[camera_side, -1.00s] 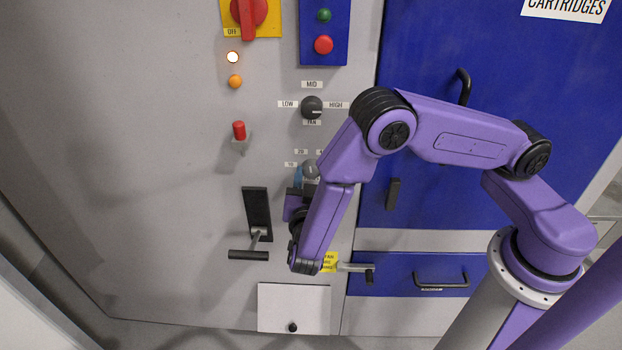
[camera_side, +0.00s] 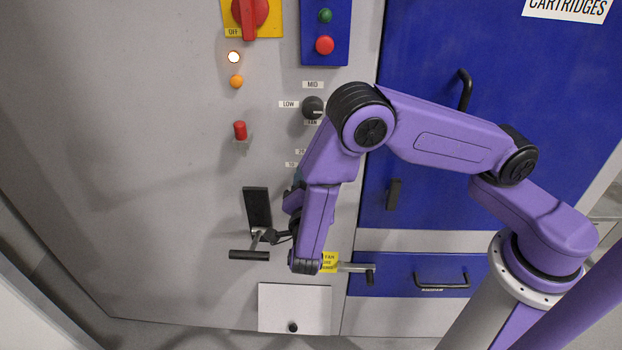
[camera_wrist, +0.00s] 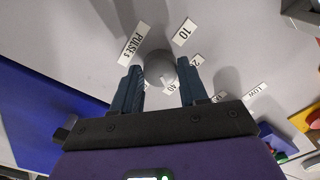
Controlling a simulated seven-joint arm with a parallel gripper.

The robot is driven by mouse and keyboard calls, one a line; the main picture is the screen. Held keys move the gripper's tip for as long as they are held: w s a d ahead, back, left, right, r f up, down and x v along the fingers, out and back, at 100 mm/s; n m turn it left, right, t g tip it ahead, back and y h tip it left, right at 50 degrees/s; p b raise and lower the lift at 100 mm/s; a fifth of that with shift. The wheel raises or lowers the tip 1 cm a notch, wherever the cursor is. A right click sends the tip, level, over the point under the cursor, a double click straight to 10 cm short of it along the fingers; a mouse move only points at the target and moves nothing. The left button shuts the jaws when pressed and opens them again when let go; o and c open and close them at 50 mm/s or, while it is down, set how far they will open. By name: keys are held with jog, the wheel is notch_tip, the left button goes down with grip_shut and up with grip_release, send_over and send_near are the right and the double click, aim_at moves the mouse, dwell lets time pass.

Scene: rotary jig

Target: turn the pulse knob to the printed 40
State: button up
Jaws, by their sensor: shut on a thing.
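The grey round pulse knob (camera_wrist: 160,68) sits on the panel between my gripper's (camera_wrist: 160,70) two blue-grey fingers in the wrist view. The fingers are shut on it, one at each side. The printed 10 (camera_wrist: 184,32) is above right, with a partly covered label starting with 2 (camera_wrist: 197,60) to the right. The PULSE S label (camera_wrist: 131,42) is at upper left. In the side view my arm hides the knob and fingertips.
A fan knob (camera_side: 312,107) is above the work area. A red toggle (camera_side: 240,130) and a black lever handle (camera_side: 248,255) are to the left. Blue doors stand right.

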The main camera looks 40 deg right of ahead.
dwell(0.4)
jog(key=o, duration=1.1)
jog(key=shift+c, duration=0.2)
jog(key=v, duration=1.7)
jog(key=shift+s+a+r, duration=0.1)
jog(key=shift+s+a, duration=0.05)
